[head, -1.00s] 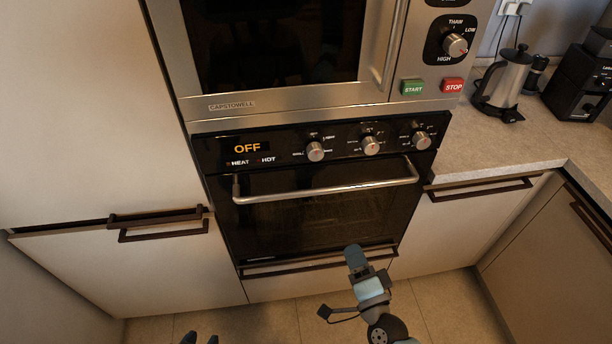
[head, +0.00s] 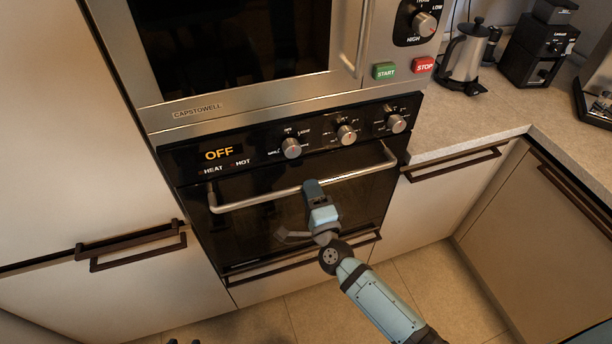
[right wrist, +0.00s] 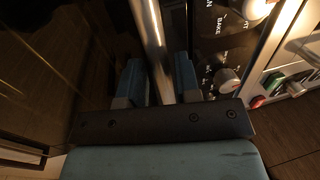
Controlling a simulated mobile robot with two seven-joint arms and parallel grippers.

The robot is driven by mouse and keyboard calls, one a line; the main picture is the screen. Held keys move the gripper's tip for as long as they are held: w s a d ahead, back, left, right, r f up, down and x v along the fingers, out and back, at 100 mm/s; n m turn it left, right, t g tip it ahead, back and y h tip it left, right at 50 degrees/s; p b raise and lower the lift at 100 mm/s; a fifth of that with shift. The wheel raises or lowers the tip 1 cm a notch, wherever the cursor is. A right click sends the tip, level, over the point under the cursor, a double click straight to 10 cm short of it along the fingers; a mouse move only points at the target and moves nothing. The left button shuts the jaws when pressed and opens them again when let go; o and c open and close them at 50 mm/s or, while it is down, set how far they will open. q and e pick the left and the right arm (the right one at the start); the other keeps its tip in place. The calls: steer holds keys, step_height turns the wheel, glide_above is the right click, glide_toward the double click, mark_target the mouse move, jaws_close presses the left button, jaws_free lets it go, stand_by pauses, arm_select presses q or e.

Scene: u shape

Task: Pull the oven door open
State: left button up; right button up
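The black oven door (head: 250,232) is closed, below the control panel. Its silver bar handle (head: 262,199) runs across the top of the door. My right gripper (head: 314,186) is at the handle, a little right of its middle. In the right wrist view the bar (right wrist: 155,42) passes between the two blue fingers of the right gripper (right wrist: 159,82), which stand apart on either side of it with gaps showing. Only the fingertips of my left gripper (head: 183,342) show at the bottom edge of the head view, apart and away from the oven.
A microwave (head: 250,100) sits above the oven, with knobs (head: 347,135) on the panel between. A drawer handle (head: 300,262) lies under the door. Cabinets (head: 130,285) flank the oven. A kettle (head: 464,58) stands on the right counter. The floor in front is clear.

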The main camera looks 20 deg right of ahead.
arm_select(q)
steer(key=shift+w+r, duration=0.15)
steer(key=shift+r, duration=0.35)
arm_select(e)
steer(key=w, duration=0.3)
steer(key=shift+w+r, duration=0.35)
steer(key=shift+r, duration=0.05)
